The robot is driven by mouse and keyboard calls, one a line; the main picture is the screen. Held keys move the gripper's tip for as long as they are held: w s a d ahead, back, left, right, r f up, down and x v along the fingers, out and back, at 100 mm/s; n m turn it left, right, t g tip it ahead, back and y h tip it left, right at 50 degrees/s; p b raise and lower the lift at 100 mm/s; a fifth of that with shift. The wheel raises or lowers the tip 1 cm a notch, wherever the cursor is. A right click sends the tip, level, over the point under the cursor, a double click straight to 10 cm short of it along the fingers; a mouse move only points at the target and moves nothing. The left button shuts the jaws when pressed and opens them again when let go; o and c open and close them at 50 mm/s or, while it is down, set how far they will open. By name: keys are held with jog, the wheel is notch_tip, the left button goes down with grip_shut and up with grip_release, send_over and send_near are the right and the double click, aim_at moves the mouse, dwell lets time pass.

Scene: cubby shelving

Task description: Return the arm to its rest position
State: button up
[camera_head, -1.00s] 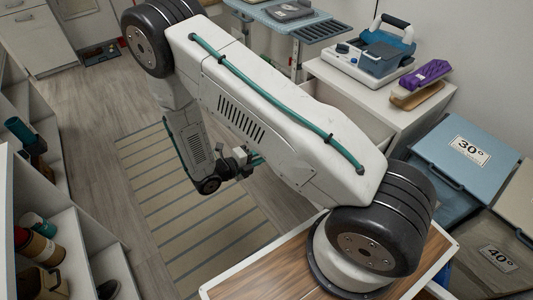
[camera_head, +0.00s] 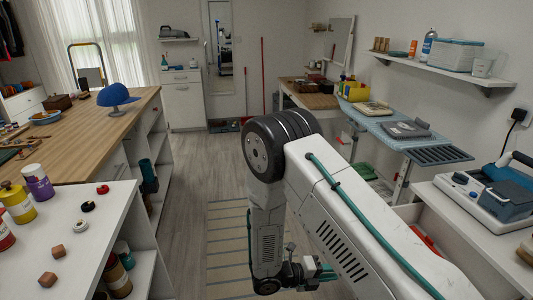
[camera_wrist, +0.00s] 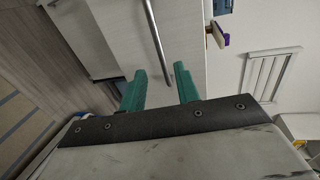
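My arm rises from the lower right of the head view, bends at a black joint and hangs down over the striped rug. My gripper (camera_head: 325,271) is at the lower middle of the head view, with its green fingers pointing right. In the wrist view my gripper (camera_wrist: 158,85) shows two green fingers standing apart with nothing between them. Beyond the fingertips are a white cabinet front and a grey bar handle (camera_wrist: 155,40).
A counter (camera_head: 95,225) with jars and small blocks stands on the left, above cubby shelves. A wooden worktop (camera_head: 80,150) holds a blue cap (camera_head: 117,94). An ironing board (camera_head: 395,128) and a white cabinet (camera_head: 470,235) stand on the right. The floor (camera_head: 220,165) between is clear.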

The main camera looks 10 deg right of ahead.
jog(key=s+r+n+y, duration=0.5)
jog(key=s+r+n, duration=0.2)
jog(key=r+n, duration=0.5)
jog(key=s+r+n+y, duration=0.5)
jog(key=s+r+n, duration=0.3)
jog(key=r+n, duration=0.3)
jog(key=s+d+r+n+y, duration=0.1)
jog(key=s+r+n+y, duration=0.4)
jog(key=r+n, duration=0.7)
notch_tip(320, 180, up, 3)
jog(key=shift+s+r+n+y, duration=0.1)
jog(key=shift+s+n+y, duration=0.2)
jog(key=shift+s, duration=0.85)
jog(key=shift+d, duration=0.2)
